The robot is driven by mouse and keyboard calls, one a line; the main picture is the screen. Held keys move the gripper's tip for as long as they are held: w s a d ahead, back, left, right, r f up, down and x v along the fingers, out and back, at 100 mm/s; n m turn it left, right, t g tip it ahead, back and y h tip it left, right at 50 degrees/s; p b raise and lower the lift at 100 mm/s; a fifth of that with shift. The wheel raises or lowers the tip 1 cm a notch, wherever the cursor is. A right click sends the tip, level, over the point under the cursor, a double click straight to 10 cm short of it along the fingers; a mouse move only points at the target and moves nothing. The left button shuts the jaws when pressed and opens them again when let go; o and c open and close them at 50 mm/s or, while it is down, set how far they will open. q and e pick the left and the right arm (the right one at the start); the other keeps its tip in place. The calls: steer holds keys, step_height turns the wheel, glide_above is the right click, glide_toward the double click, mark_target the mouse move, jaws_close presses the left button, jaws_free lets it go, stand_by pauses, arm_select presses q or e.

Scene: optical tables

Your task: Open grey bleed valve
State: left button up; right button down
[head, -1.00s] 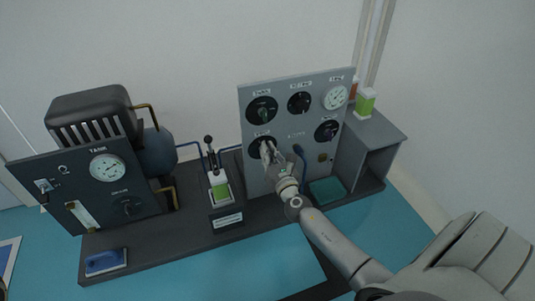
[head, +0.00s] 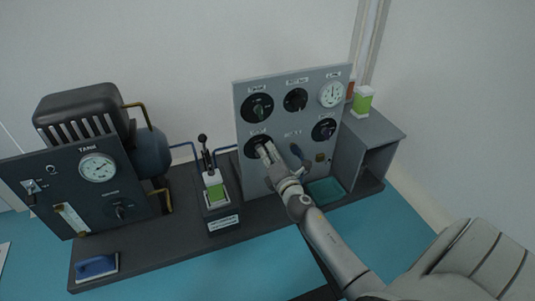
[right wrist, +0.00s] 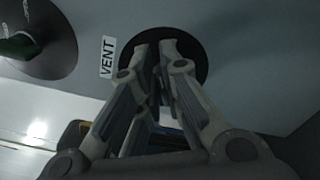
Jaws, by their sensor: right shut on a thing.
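A grey upright panel (head: 285,95) carries several round black dials and a gauge. The lower-left dial (head: 249,148) has a label above it; in the right wrist view its black disc (right wrist: 199,52) sits beside a label (right wrist: 107,57) reading VENT. My right gripper (head: 265,150) is at this dial, and its fingers are shut on the knob. The fingers cover the knob, so its colour and angle are hidden. In the right wrist view the fingertips (right wrist: 155,45) lie over the middle of the disc. My left gripper is not in view.
A dial with a green knob (head: 258,107) is just above. A black-handled lever (head: 203,145) stands left of the panel. A dark tank unit (head: 85,165) is further left. A blue-handled part (head: 297,151) hangs close to my right wrist.

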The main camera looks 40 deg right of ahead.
steer(key=m, duration=0.4)
steer(key=shift+d+f, duration=0.1)
steer(key=shift+f, duration=0.25)
steer(key=shift+f+m, duration=0.15)
steer(key=shift+m, duration=0.75)
steer(key=c, duration=1.6)
jaws_free()
steer(key=shift+s, duration=0.15)
steer(key=v, duration=1.1)
steer(key=shift+s, duration=0.4)
